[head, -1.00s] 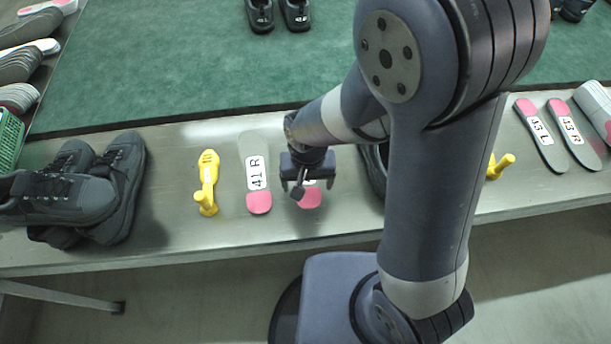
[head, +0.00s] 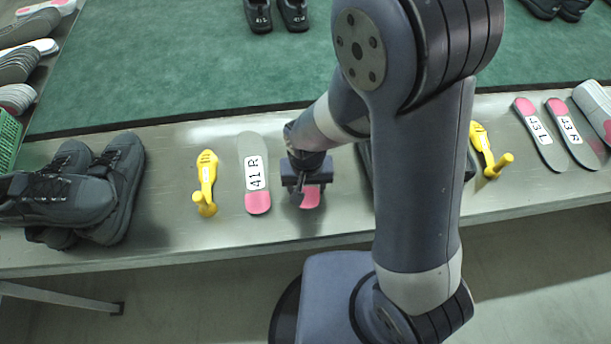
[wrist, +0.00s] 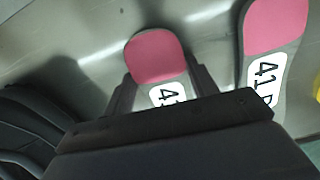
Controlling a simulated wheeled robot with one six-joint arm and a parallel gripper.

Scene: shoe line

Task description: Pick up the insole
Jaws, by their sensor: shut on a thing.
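My gripper (head: 304,188) points down over an insole with a pink heel (head: 310,197) on the grey metal bench. In the wrist view the two fingers of my gripper (wrist: 162,92) stand on either side of this insole (wrist: 157,58), shut on it across its width. Its white label is partly covered by the gripper, and most of its length is hidden. I cannot tell whether it is lifted off the bench. A second grey insole labelled "41 R" (head: 254,160) lies just to the left, apart from my gripper; it also shows at the right of the wrist view (wrist: 275,28).
A yellow tool (head: 207,178) stands left of the insoles, and another (head: 486,150) to the right. Dark shoes (head: 125,180) lie at the left of the bench (head: 168,230). A dark shoe (wrist: 35,115) is close to my gripper. More insoles (head: 538,135) lie far right.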

